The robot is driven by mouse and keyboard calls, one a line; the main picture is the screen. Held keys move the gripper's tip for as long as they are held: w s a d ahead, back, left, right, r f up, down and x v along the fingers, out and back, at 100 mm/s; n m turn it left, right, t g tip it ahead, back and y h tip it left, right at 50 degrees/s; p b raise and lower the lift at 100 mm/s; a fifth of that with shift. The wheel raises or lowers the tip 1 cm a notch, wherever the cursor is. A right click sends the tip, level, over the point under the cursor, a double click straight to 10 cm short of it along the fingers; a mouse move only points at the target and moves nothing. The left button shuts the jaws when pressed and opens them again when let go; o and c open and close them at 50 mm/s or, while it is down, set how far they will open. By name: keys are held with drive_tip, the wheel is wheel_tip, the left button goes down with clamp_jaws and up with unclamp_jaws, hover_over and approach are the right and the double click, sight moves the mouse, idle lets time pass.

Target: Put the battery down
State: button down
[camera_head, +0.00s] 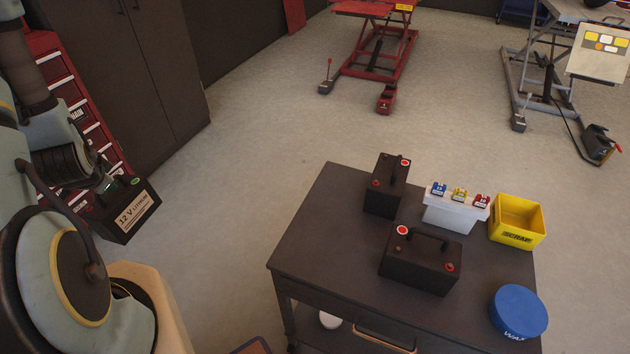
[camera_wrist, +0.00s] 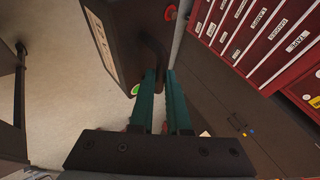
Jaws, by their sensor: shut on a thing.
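My gripper (camera_head: 104,184) is at the left of the head view, shut on the handle of a black battery (camera_head: 128,218). The battery has a pale "12 V LITHIUM" label and a green round mark on top. It hangs in the air, tilted in the picture, left of the dark cart and apart from it. In the wrist view the teal fingers (camera_wrist: 164,88) close on the dark handle, and the battery (camera_wrist: 108,45) with its label shows at the top. My arm hides part of the gripper in the head view.
The dark cart (camera_head: 320,225) bears two black batteries (camera_head: 386,190) (camera_head: 420,262) with red-and-white marks, a white box (camera_head: 452,213) with coloured terminals, a yellow SCRAP bin (camera_head: 517,220) and a blue tub (camera_head: 519,311). Its left part is bare. A red drawer cabinet (camera_head: 75,95) stands at left.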

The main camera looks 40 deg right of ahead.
drive_tip(key=shift+w+d+r, duration=0.15)
drive_tip(key=shift+w+d, duration=0.05)
drive_tip(key=shift+w, duration=0.15)
drive_tip(key=shift+w+d+r+m, duration=0.15)
drive_tip(key=shift+d+m, duration=0.25)
drive_tip(key=shift+d, duration=0.5)
drive_tip(key=s+d+r+m+g+h, duration=0.1)
drive_tip(key=d+r+m+h, duration=0.15)
drive_tip(key=d, duration=0.65)
drive_tip(key=s+d+r+m+h+p, duration=0.15)
drive_tip(key=d+m, duration=0.25)
drive_tip(key=d, duration=0.5)
drive_tip(key=d+r+m+g+h, duration=0.1)
drive_tip(key=d+r+m+h, duration=0.15)
drive_tip(key=d, duration=0.65)
drive_tip(key=s+d+r+m+g+h, duration=0.1)
drive_tip(key=s+d+r+m+g, duration=0.15)
drive_tip(key=s+d, duration=0.4)
drive_tip(key=s+d+r+m+g+h+p, duration=0.1)
drive_tip(key=s+d+r+m+g, duration=0.15)
drive_tip(key=s+d+m, duration=0.4)
drive_tip(key=s+d+r+m+g+h, duration=0.1)
drive_tip(key=s+d+r, duration=0.3)
drive_tip(key=d, duration=0.5)
wheel_tip(320, 180, down, 8)
drive_tip(key=b, duration=1.1)
drive_tip(key=shift+s+r+h+b, duration=0.1)
drive_tip(key=shift+r+h+b, duration=0.05)
drive_tip(key=shift+h+b, duration=0.2)
